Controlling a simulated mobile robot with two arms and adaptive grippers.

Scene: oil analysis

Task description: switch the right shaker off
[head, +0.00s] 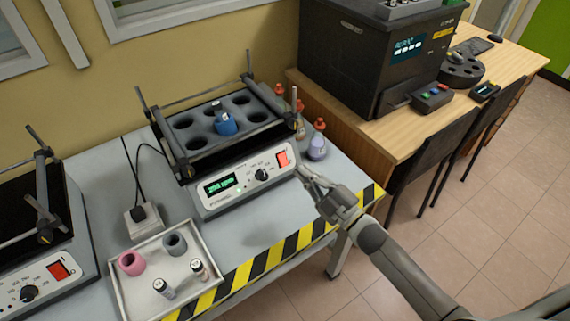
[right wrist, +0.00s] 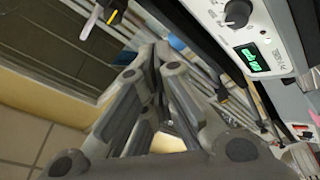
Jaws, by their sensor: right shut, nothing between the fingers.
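The right shaker (head: 240,178) stands on the grey bench, with a lit green display (head: 220,185), a black knob (head: 262,174) and a red switch (head: 283,158) on its front. A blue-capped bottle (head: 225,122) sits in its holed tray. My right gripper (head: 303,172) is shut and empty, its fingertips close to the shaker's front right corner, just below and right of the switch. I cannot tell whether it touches. In the right wrist view, the display (right wrist: 252,60) and knob (right wrist: 238,12) show beside my gripper (right wrist: 150,55); the switch is not visible there. My left gripper is not in view.
A second shaker (head: 40,255) with a red switch stands at the left. A white tray (head: 125,292) with rings and small vials lies in front. Bottles (head: 318,143) stand right of the right shaker. A black machine (head: 365,55) sits on the wooden table.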

